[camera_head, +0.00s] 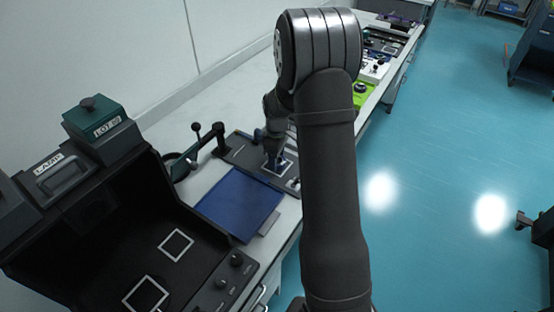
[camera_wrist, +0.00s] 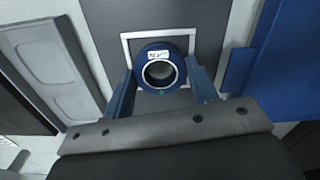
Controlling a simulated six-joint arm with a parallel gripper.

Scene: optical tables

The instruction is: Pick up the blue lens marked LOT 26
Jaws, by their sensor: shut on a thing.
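The label's text is too small to read for sure. It sits over a white square outline on a dark grey plate, and I cannot tell whether it touches the plate. My gripper (camera_wrist: 161,88) is shut on the lens, one blue finger on each side. In the head view my gripper (camera_head: 274,157) reaches down at the dark plate (camera_head: 238,150), and the lens is largely hidden there.
A blue panel (camera_head: 238,203) lies in front of the plate. A dark open-fronted box (camera_head: 110,215) with white square outlines stands at the left, a green-grey block (camera_head: 103,126) marked LOT on top. A black-knobbed stand (camera_head: 208,141) is close left of my gripper. Other equipment lines the far bench.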

